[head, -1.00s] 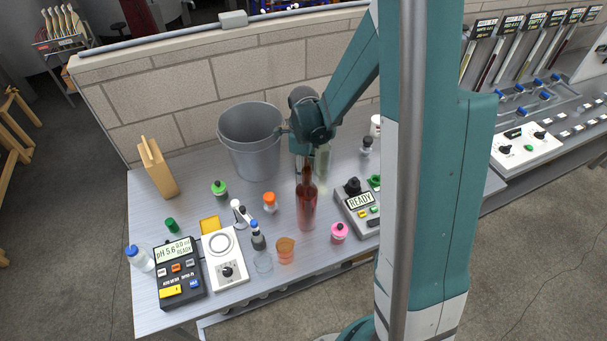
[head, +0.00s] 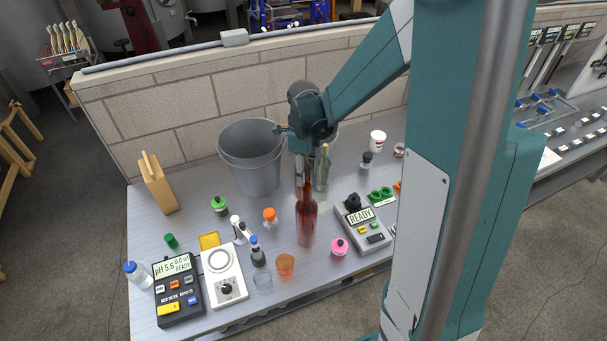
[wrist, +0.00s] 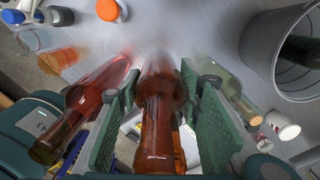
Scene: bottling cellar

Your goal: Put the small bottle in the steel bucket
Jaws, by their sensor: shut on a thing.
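In the wrist view an amber bottle (wrist: 160,115) stands between the two green finger pads of my gripper (wrist: 162,95), which is shut on it. In the head view my gripper (head: 305,155) is just right of the steel bucket (head: 252,172), near rim height. There the held bottle is hard to separate from the taller reddish bottle (head: 307,222) in front. The bucket also shows at the right of the wrist view (wrist: 258,45), with a dark shape inside that I cannot make out.
A pale green bottle (head: 322,170) stands close behind the reddish one. A white tub (head: 377,141), a READY meter (head: 362,222), a pH meter (head: 178,288) and a wooden block (head: 157,185) are around. Small capped bottles crowd the front; a block wall runs behind.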

